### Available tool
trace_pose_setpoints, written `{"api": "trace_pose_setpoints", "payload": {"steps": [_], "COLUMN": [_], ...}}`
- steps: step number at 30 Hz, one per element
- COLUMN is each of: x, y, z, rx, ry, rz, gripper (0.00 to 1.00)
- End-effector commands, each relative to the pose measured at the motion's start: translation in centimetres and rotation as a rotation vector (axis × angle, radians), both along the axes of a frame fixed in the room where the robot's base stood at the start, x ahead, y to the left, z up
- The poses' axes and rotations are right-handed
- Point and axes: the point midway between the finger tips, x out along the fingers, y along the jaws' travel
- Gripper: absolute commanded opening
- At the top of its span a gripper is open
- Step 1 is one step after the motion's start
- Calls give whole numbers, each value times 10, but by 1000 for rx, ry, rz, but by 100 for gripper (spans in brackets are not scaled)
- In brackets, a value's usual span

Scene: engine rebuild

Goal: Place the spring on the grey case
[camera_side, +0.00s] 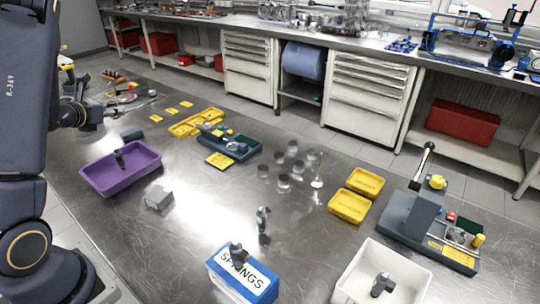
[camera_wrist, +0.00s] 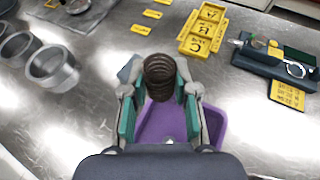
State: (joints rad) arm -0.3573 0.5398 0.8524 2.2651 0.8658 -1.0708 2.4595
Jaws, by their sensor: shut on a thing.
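My gripper (camera_wrist: 160,100) is shut on the spring (camera_wrist: 160,76), a dark brown coil standing between its green finger pads. In the side view my gripper (camera_side: 97,115) is at the left, above the bench; the spring cannot be made out there. A small light grey box (camera_side: 158,197) lies on the bench in front of the purple bin. A dark slate-grey block (camera_side: 132,133) lies behind the bin; part of it shows left of the spring in the wrist view (camera_wrist: 128,70). I cannot tell which of these is the grey case.
The purple bin (camera_side: 94,178) is partly beneath my gripper and holds a dark part. Yellow labelled trays (camera_side: 198,122) and a blue-grey fixture (camera_side: 228,142) stand to the right. A blue SPRINGS box (camera_side: 240,274) and white bin (camera_side: 350,284) are at the front. Bare steel lies between.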

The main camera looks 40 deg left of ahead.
Motion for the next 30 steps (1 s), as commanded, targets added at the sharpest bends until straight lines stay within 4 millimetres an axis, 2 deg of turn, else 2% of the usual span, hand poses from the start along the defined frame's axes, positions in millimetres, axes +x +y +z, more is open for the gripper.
{"api": "trace_pose_setpoints", "payload": {"steps": [4, 8, 18, 24, 30], "x": [-17, -17, 44, 64, 72], "y": [18, 32, 93, 112, 119], "z": [4, -2, -45, -80, -92], "rx": [-4, -3, -6, -6, -5], "ry": [-15, -15, -14, -16, -17], "rz": [23, 45, 48, 50, 50], "gripper": [0, 0, 0, 0, 0]}}
